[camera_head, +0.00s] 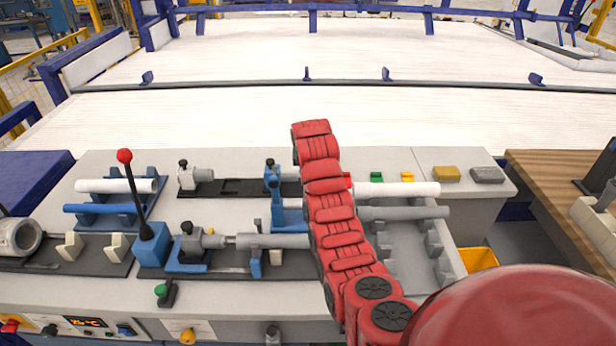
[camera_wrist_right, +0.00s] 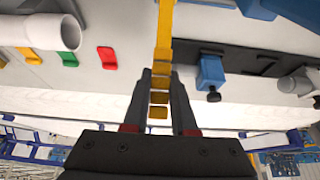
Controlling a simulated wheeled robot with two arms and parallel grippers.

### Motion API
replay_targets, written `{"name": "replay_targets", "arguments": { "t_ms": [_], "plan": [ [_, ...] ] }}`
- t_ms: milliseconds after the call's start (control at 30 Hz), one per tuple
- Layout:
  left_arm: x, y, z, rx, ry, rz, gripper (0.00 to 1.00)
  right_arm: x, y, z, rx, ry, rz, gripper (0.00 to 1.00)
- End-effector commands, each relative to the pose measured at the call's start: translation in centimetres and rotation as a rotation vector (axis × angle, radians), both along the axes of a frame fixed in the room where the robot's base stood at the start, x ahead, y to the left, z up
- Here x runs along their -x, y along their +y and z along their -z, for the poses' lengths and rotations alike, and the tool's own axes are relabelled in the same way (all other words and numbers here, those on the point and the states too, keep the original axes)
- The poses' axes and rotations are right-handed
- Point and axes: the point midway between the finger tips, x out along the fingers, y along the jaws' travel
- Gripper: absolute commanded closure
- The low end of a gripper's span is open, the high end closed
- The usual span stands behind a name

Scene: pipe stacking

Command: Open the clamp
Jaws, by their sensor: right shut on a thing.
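My right arm reaches in from the lower right in the head view, and its red links cover the middle of the bench. The right gripper (camera_wrist_right: 161,78) shows only in the wrist view. It is shut on a yellow bar-like part (camera_wrist_right: 164,35), perhaps a clamp handle, that runs up out of that view. The arm hides this part in the head view. A blue clamp-like fixture (camera_head: 272,182) with a black knob stands just left of the arm. A blue block with a black knob (camera_wrist_right: 210,73) shows beside the fingers in the wrist view. My left gripper is not in view.
A white pipe (camera_head: 398,189) and a grey pipe (camera_head: 410,213) lie right of the arm. Green (camera_head: 376,177) and yellow (camera_head: 407,177) tabs sit behind them. A red-knobbed lever (camera_head: 133,187) stands upright at left. The white surface behind the bench is clear.

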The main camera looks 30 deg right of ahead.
Motion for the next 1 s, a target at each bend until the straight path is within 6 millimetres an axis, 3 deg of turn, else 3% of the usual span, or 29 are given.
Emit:
{"name": "replay_targets", "arguments": {
  "t_ms": [400,1000],
  "plan": [
    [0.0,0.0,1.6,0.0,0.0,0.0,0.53,-0.6,-0.4,0.7,-0.053,0.087,0.001,1.0],
    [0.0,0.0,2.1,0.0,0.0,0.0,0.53,-0.9,-0.6,0.9,-0.077,0.126,0.001,1.0]
  ]
}}
